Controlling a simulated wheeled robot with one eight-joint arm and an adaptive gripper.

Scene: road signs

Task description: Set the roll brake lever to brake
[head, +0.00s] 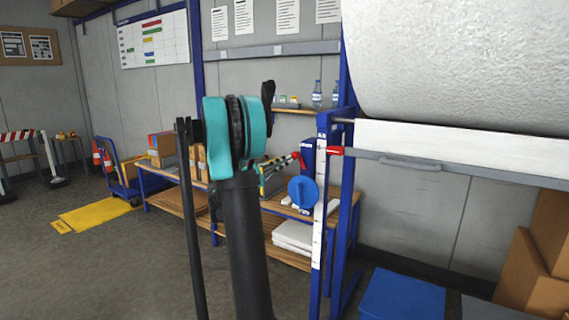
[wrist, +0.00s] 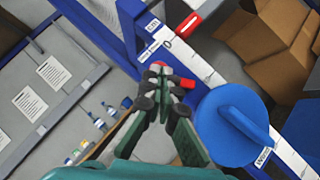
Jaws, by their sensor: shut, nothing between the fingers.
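A blue round disc with a raised bar across its face (wrist: 235,122) is at the lower right of the wrist view. I cannot tell for sure which part is the brake lever. My gripper (wrist: 161,82) is shut and empty, up and left of the disc. Its fingers are not clear in the head view.
A large white roll (head: 460,55) hangs at the upper right, with a blue post (head: 345,200) at its left end. Cardboard boxes (head: 545,260) are at the right. Floor at the left front is clear.

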